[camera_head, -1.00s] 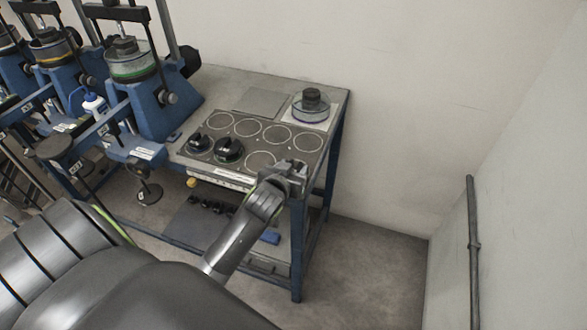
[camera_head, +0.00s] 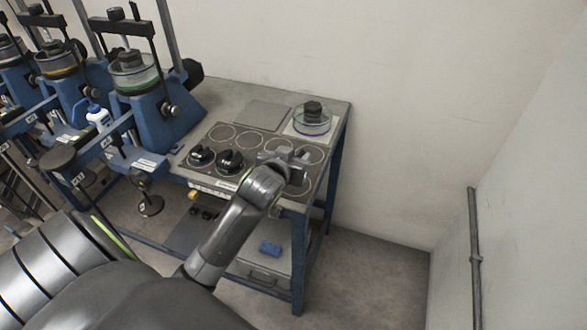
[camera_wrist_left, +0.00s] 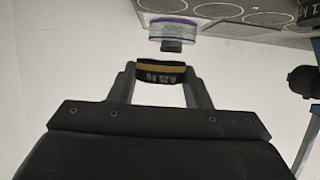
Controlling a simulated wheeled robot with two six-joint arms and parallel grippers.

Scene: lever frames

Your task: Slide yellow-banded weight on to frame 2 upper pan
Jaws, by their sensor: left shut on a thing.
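My left gripper (camera_head: 288,158) is over the right part of the weight tray on the bench. In the left wrist view its two fingers (camera_wrist_left: 160,88) are shut on the yellow-banded weight (camera_wrist_left: 160,72), a dark piece with a yellow stripe and an upside-down label. In the head view I cannot make this weight out at the gripper. Blue lever frames stand at the left; the nearest (camera_head: 150,105) has a green-ringed cell, and the one behind it (camera_head: 68,85) has a yellow-ringed cell. Dark round pans hang by them, one higher (camera_head: 66,158) and one lower (camera_head: 149,204). I cannot read the frame numbers.
The weight tray (camera_head: 246,142) has ringed places, with two black weights (camera_head: 215,157) at its left. A clear purple-ringed cell (camera_head: 312,119) stands at the bench's back right. A white bottle (camera_head: 98,115) is among the frames. A wall is behind; floor is open at right.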

